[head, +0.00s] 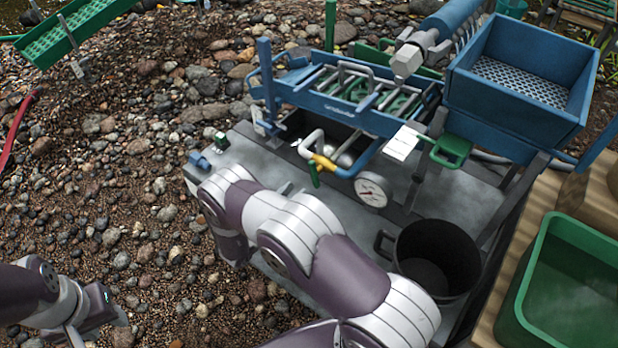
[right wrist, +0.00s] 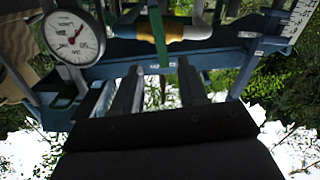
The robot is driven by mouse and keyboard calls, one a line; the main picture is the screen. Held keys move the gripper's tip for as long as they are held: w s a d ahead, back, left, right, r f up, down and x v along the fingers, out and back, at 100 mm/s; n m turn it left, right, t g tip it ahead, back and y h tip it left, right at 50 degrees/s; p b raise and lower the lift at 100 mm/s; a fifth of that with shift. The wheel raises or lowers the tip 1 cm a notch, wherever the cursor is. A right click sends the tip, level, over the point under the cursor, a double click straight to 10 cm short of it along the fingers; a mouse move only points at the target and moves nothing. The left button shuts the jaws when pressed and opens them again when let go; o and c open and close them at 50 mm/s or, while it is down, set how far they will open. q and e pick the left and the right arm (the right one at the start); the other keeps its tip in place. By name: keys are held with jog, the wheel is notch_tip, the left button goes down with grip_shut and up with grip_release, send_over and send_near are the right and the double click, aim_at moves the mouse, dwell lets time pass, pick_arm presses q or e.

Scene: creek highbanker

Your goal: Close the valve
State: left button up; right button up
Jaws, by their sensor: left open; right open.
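The valve (head: 324,161) has a yellow body on a pale pipe at the front of the blue frame. Its green lever (head: 315,177) points down, across the pipe. In the right wrist view the yellow valve body (right wrist: 182,28) is at the top. The green lever (right wrist: 157,45) hangs toward the space between the fingers of my right gripper (right wrist: 158,78). That gripper is open; I cannot see contact with the lever. In the head view my arm mostly hides it. My left gripper (head: 88,318) is open at the lower left, far from the valve, partly cut off.
A pressure gauge (head: 372,189) is right of the valve and also shows in the wrist view (right wrist: 74,37). A black bucket (head: 437,255) and green tub (head: 570,285) stand at the right. A blue hopper (head: 520,75) rises behind. Gravel lies open at the left.

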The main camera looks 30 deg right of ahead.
aim_at(312, 174)
jog(key=x, duration=0.6)
jog(key=shift+w+f, duration=0.1)
jog(key=shift+w, duration=0.05)
jog(key=shift+d, duration=0.5)
jog(key=shift+w, duration=0.1)
grip_shut()
